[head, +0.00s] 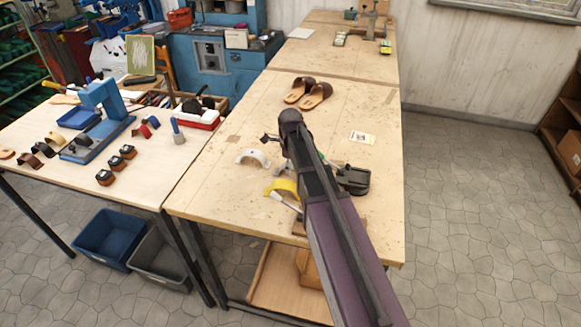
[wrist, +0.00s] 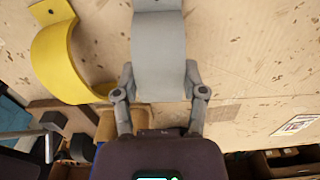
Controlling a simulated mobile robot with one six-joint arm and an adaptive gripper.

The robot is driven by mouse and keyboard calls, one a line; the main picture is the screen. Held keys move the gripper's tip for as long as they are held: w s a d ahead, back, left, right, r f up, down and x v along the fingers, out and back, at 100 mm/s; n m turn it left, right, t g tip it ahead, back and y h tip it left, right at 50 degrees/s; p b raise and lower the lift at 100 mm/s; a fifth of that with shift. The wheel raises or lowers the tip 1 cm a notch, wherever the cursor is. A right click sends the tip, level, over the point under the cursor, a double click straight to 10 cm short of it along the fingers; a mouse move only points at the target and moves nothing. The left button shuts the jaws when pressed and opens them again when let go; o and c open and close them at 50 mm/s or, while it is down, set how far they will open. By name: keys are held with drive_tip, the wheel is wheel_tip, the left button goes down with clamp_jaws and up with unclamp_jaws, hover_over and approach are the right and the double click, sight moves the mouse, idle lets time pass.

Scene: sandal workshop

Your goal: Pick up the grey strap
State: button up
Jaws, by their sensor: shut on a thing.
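The grey strap (wrist: 160,50) is a curved band at the top middle of the wrist view, its upper end cut off. My gripper (wrist: 159,78) has one finger on each side of it and is shut on it across its width. Bare wooden tabletop shows around the strap; I cannot tell whether it still touches the table. In the head view my arm covers most of the gripper. A pale arched strap (head: 252,156) shows left of my arm there; I cannot tell whether it is the held one.
A yellow strap (wrist: 52,55) lies left of the grey one, also in the head view (head: 283,186). A paper label (head: 362,137), brown sandals (head: 308,93) and a black tool (head: 353,180) are on the table. A second table (head: 60,180) with strap pieces stands left.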

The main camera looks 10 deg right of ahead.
sight(291, 166)
wheel_tip(291, 166, up, 18)
drive_tip(key=p, duration=1.7)
drive_tip(key=shift+f, duration=0.2)
drive_tip(key=shift+s, duration=0.15)
